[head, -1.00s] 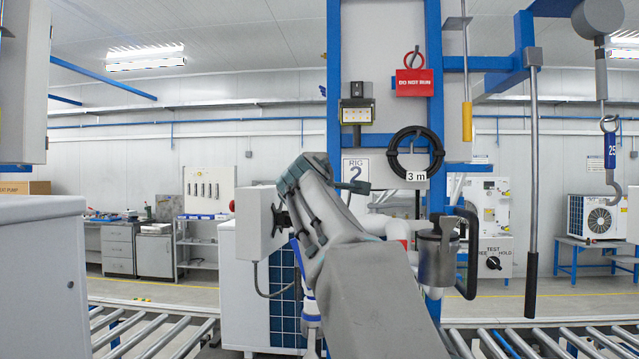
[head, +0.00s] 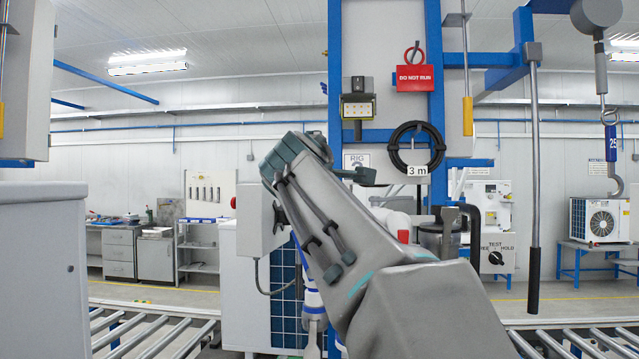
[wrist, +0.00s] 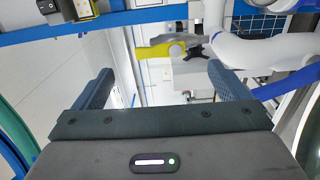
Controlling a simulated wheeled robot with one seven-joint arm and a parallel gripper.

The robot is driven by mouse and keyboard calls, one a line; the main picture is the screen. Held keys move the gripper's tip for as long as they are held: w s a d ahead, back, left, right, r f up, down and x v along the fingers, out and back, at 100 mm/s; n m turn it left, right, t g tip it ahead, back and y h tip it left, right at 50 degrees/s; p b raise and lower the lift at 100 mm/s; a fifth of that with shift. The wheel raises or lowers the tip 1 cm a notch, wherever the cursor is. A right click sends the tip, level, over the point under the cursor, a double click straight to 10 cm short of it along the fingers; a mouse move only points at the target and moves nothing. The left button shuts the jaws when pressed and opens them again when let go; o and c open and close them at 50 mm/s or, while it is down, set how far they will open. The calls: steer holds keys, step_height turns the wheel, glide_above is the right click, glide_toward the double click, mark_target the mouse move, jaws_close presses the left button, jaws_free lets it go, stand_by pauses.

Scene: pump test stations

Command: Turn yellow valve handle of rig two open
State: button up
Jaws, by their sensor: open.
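The yellow valve handle (wrist: 153,51) shows in the wrist view, as a flat yellow lever by a grey fitting on thick white pipework (wrist: 262,50). My gripper (wrist: 160,76) is open and empty in that view, its two dark fingers wide apart. The handle appears beyond the fingertips, between their lines, and no contact shows. In the head view my arm hides the handle and most of the valve area. The RIG 2 sign (head: 355,160) on the rig's panel is partly covered by my arm.
Blue uprights (head: 435,100) frame the rig, with a red DO NOT RUN tag (head: 414,78) and a coiled black hose (head: 416,148). A hook (head: 614,180) hangs at right. Roller conveyors (head: 150,330) run along the front. White pipework crowds the gripper's right in the wrist view.

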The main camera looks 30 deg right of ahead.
steer(key=shift+b+v, duration=0.35)
steer(key=shift+v, duration=1.95)
steer(key=s+a+f+m+g+y, duration=0.1)
steer(key=a+f+m+g+y, duration=0.1)
steer(key=f, duration=0.8)
steer(key=s+a+f+m+g+y+p, duration=0.1)
steer(key=a+f+m+g+y, duration=0.1)
steer(key=f, duration=0.8)
steer(key=s+a+f+m+g+y, duration=0.1)
steer(key=s+a+f+g+y, duration=0.1)
steer(key=f, duration=0.7)
steer(key=s+a+f+m+g+y, duration=0.2)
steer(key=s+a+f+m+g, duration=0.1)
steer(key=s+f, duration=0.4)
steer(key=s+a+f+m+g+y, duration=0.2)
steer(key=s+f, duration=0.5)
steer(key=f, duration=0.7)
steer(key=shift+s+a+f+m+g+p, duration=0.35)
steer(key=shift+a+m+g, duration=0.25)
steer(key=shift+a, duration=0.5)
